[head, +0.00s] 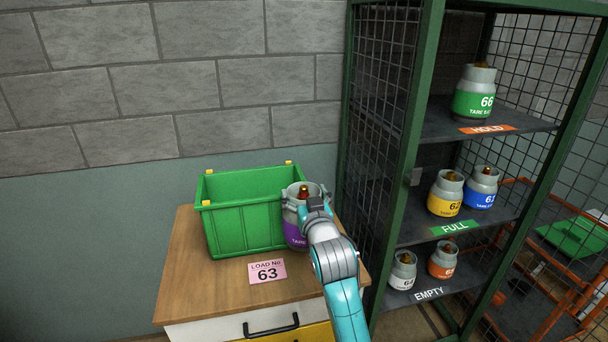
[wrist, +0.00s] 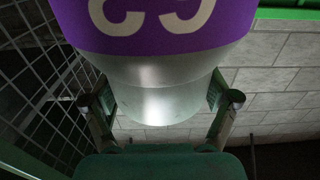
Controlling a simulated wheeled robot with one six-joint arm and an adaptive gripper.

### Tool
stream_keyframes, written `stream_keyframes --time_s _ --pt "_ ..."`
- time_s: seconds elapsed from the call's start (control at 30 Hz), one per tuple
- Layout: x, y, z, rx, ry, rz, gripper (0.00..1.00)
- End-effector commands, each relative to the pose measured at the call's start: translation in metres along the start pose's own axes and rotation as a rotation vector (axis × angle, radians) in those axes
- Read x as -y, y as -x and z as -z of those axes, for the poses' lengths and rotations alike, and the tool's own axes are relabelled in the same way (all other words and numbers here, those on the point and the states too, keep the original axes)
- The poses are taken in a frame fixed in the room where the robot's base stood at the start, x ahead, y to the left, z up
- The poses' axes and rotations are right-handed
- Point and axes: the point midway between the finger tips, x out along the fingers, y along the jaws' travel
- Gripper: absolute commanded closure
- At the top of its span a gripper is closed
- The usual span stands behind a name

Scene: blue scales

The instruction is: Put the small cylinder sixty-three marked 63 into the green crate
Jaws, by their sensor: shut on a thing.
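The small cylinder 63 (head: 293,237) is grey with a purple band and a brass valve on top. It is upright at the right end of the green crate (head: 243,228), partly covering that end in the head view. My gripper (head: 304,196) is shut on its top collar. In the wrist view the cylinder's purple band (wrist: 165,25) carries partly cut-off digits, and the gripper's fingers (wrist: 165,100) are either side of the silver collar. I cannot tell whether its base touches the tabletop. The crate is open-topped; the part of its inside that I see looks empty.
The crate stands on a wooden-topped cabinet (head: 190,285) with a pink card (head: 267,271) reading LOAD No 63. A green mesh cage (head: 405,150) stands close on the right, its shelves holding several other cylinders (head: 474,92). A block wall is behind.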

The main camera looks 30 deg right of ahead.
Motion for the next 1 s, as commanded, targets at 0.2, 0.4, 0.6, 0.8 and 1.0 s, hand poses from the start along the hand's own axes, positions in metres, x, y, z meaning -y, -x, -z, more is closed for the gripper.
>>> stream_keyframes --time_s 0.2,0.4,0.6,0.8,1.0 --pt "0.0 0.001 -0.035 -0.004 0.001 0.0 0.83" --pt "0.0 0.0 -0.048 -0.008 0.0 0.0 0.83" --pt "0.0 0.001 -0.066 -0.004 0.0 0.0 0.83" --pt "0.0 0.0 -0.087 -0.005 0.001 0.0 0.83" --pt "0.0 0.0 -0.091 -0.008 0.0 0.0 0.83"
